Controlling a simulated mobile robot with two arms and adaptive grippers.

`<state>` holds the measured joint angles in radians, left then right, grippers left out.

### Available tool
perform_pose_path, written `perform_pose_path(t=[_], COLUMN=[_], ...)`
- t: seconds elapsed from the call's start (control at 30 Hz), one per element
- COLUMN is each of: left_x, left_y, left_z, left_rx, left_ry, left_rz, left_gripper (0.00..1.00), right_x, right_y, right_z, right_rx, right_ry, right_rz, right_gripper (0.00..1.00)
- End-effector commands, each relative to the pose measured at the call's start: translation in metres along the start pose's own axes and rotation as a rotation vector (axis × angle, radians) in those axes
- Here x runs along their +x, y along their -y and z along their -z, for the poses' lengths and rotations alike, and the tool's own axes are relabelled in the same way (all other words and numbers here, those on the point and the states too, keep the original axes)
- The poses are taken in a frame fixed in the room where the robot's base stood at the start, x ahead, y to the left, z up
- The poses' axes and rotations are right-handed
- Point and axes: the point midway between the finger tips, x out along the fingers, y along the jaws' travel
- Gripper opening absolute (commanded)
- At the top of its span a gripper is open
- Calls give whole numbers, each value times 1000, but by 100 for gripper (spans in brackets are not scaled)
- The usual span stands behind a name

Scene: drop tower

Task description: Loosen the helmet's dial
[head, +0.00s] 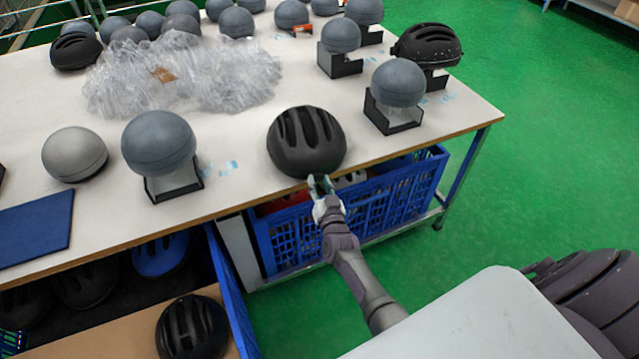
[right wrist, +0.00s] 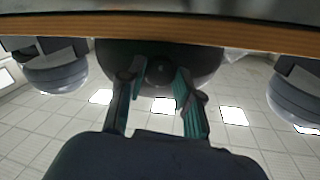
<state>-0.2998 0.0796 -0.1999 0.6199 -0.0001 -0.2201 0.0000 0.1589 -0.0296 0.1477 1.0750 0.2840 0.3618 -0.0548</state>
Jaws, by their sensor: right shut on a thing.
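The black helmet (head: 306,142) sits on the white table near its front edge. Its rear faces my right gripper (head: 320,185), which reaches in from the front at the table's edge. In the right wrist view, which is upside down, the dark round dial (right wrist: 160,70) shows on the helmet's rear (right wrist: 205,58). The two green-padded fingers of my right gripper (right wrist: 160,82) stand on either side of the dial, shut on it. In the head view the dial is hidden behind the gripper. My left gripper is not in view.
Grey headforms, one on a black stand (head: 394,118), stand on the table (head: 240,195). Crumpled clear plastic (head: 180,75) lies at the back. A blue crate (head: 400,195) is under the table edge near my right arm. Another black helmet (head: 192,328) lies in a box at lower left.

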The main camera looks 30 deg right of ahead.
Motion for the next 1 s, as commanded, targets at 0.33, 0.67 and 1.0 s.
perform_pose_path(t=[0.33, 0.67, 1.0], left_x=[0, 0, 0], left_y=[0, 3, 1], left_z=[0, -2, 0], left_rx=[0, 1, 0], left_ry=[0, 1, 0], left_rz=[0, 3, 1], left_gripper=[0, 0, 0], right_x=[0, -3, -64], right_y=[-1, 0, -1], right_z=[-1, -1, -2], right_rx=[1, 2, 3], right_ry=[2, 1, 4], right_rz=[-1, 0, -2], right_gripper=[60, 60, 60])
